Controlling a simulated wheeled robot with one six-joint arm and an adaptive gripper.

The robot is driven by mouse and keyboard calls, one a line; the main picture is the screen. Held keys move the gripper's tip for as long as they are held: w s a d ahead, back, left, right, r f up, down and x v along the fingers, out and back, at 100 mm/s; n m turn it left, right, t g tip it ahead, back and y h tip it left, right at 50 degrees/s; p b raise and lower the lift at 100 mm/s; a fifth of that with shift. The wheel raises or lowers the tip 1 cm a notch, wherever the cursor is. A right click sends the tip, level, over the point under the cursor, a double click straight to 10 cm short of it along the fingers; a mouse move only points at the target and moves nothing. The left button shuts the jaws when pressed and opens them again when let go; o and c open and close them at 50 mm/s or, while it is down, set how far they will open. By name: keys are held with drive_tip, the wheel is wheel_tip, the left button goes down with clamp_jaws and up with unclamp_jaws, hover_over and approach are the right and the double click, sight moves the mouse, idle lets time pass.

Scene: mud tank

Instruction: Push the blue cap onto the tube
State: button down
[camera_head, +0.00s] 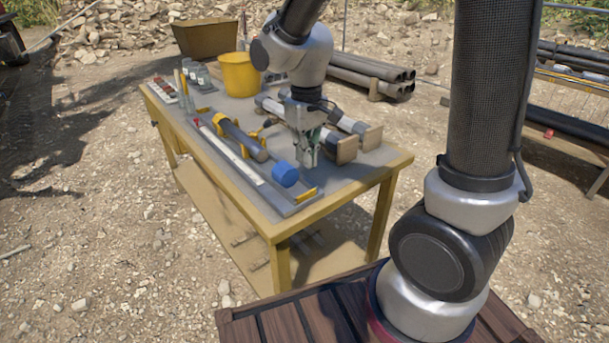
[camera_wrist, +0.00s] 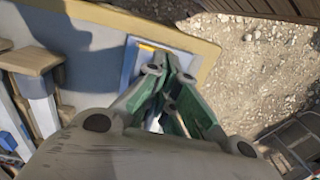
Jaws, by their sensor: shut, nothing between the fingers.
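The blue cap (camera_head: 285,174) sits on the table near its front end. The tube (camera_head: 243,141) is dark and lies in yellow holders behind the cap, with its near end pointing toward it. A gap shows between the cap and the tube's end. My gripper (camera_head: 309,162) is shut and empty, pointing down just right of the cap; I cannot tell whether it touches it. In the wrist view my gripper's fingers (camera_wrist: 172,60) are together, and I cannot make out the cap or the tube there.
The table (camera_head: 398,162) has a yellow edge. A white strip (camera_head: 232,151) lies left of the tube, and a yellow bar (camera_head: 306,195) is in front of the cap. Tubes with wooden end blocks (camera_head: 347,149) lie to the right. A yellow bucket (camera_head: 239,75) and jars stand behind.

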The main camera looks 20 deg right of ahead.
wheel_tip(320, 180, down, 10)
drive_tip(key=shift+r, duration=0.1)
drive_tip(key=w, duration=0.1)
drive_tip(key=w+a, duration=0.1)
drive_tip(key=w, duration=0.1)
drive_tip(key=shift+w, duration=0.2)
drive_tip(key=shift+w+a, duration=0.1)
drive_tip(key=shift+w, duration=0.25)
drive_tip(key=w+a, duration=0.1)
drive_tip(key=w, duration=0.3)
drive_tip(key=w+a, duration=0.1)
drive_tip(key=w, duration=0.3)
drive_tip(key=w+a, duration=0.2)
drive_tip(key=w, duration=0.2)
drive_tip(key=shift+s+d, duration=0.1)
